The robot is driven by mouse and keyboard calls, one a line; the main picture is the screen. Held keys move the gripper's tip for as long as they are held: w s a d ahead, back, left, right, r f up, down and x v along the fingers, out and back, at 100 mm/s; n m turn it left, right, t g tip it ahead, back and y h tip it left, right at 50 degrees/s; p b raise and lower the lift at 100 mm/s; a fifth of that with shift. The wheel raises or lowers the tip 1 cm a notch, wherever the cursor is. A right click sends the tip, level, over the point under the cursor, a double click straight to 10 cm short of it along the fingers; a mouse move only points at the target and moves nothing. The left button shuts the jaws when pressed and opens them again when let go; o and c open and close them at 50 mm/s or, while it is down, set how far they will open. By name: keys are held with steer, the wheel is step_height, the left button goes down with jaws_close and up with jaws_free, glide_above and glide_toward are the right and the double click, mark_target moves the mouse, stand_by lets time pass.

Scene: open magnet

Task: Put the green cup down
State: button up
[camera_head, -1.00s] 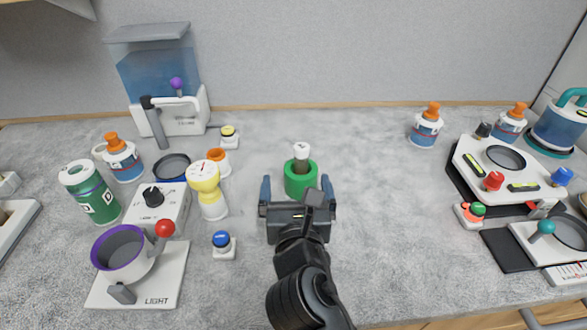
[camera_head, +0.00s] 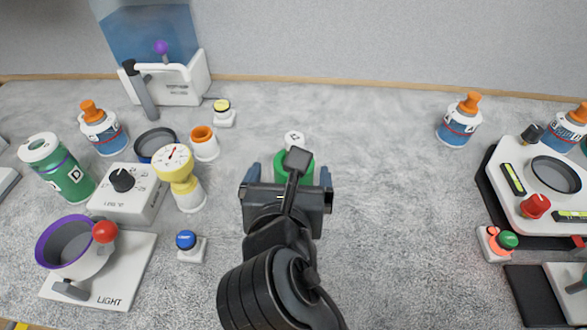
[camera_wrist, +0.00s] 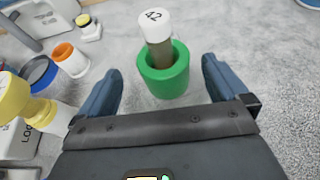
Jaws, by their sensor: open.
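The green cup (camera_wrist: 163,84) stands upright on the grey table, with a white-capped stick (camera_wrist: 155,27) leaning in it. The cup also shows in the head view (camera_head: 308,166), mostly hidden behind my wrist. My gripper (camera_wrist: 158,88) is open, with one blue finger on each side of the cup and clear gaps to both. In the head view the gripper (camera_head: 290,175) is low over the table, and the cup stands between its fingers.
The yellow-topped timer (camera_head: 179,178), orange-rimmed cup (camera_head: 204,145) and blue button (camera_head: 188,244) are left of my gripper. A blue bottle with an orange cap (camera_head: 459,122) stands at the back right. The table right of the gripper is clear up to the red-knobbed panel (camera_head: 520,205).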

steer(key=x, duration=0.5)
steer(key=shift+w+d+r, duration=0.1)
steer(key=shift+d, duration=0.1)
steer(key=c, duration=1.2)
steer(key=shift+r, duration=2.2)
steer(key=shift+c, duration=0.3)
steer(key=s+d+r+p, duration=0.1)
steer(key=s+d+r, duration=0.5)
steer(key=d, duration=0.4)
steer(key=shift+s+r, duration=0.15)
steer(key=shift+r, duration=0.2)
